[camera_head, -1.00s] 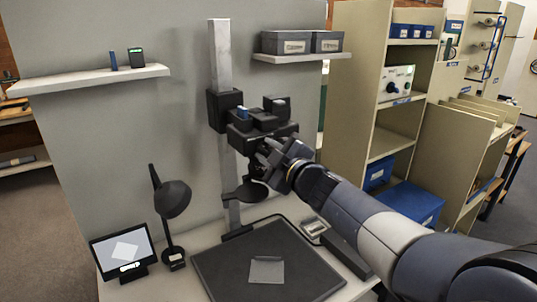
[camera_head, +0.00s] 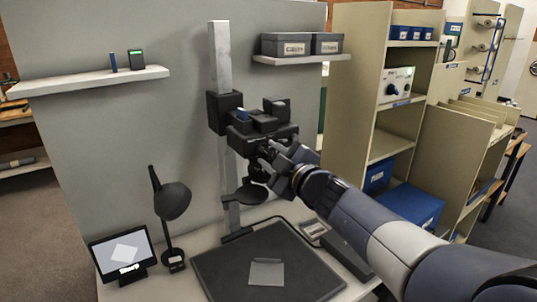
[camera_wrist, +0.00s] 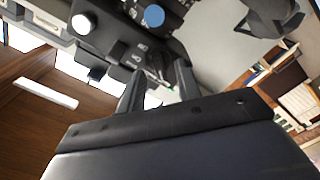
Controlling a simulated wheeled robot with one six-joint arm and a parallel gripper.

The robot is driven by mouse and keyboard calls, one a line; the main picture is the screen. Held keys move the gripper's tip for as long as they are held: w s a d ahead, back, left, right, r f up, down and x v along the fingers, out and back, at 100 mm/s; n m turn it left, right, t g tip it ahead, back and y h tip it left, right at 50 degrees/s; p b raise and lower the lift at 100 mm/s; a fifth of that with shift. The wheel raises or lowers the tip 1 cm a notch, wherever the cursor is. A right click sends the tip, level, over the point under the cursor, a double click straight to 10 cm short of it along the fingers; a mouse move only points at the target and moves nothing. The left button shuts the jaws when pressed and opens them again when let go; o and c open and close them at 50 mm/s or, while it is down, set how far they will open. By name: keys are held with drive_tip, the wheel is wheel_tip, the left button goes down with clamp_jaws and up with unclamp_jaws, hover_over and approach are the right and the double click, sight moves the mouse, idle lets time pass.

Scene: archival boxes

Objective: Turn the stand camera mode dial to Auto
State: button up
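The stand camera (camera_head: 262,124) is a black body on a pale upright column, with a blue button (camera_head: 242,114) on its top. In the wrist view the camera (camera_wrist: 112,40) fills the upper left, with a round white knob (camera_wrist: 83,24), a blue round button (camera_wrist: 154,15) and small pale markings. I cannot tell which part is the mode dial, and the markings are too small to read. My gripper (camera_head: 266,160) is just in front of the camera's lower right. In the wrist view its two fingers (camera_wrist: 158,82) stand apart, with dark camera parts beyond them; contact is unclear.
Below are a dark baseboard (camera_head: 215,275) with a pale sheet (camera_head: 266,272), a black lamp (camera_head: 172,198) and a small screen (camera_head: 122,250). A wall shelf (camera_head: 300,58) with grey boxes is above right.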

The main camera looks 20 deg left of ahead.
drive_tip(key=v, duration=0.9)
drive_tip(key=x, duration=1)
drive_tip(key=shift+w+a, duration=0.25)
drive_tip(key=shift+d, duration=0.1)
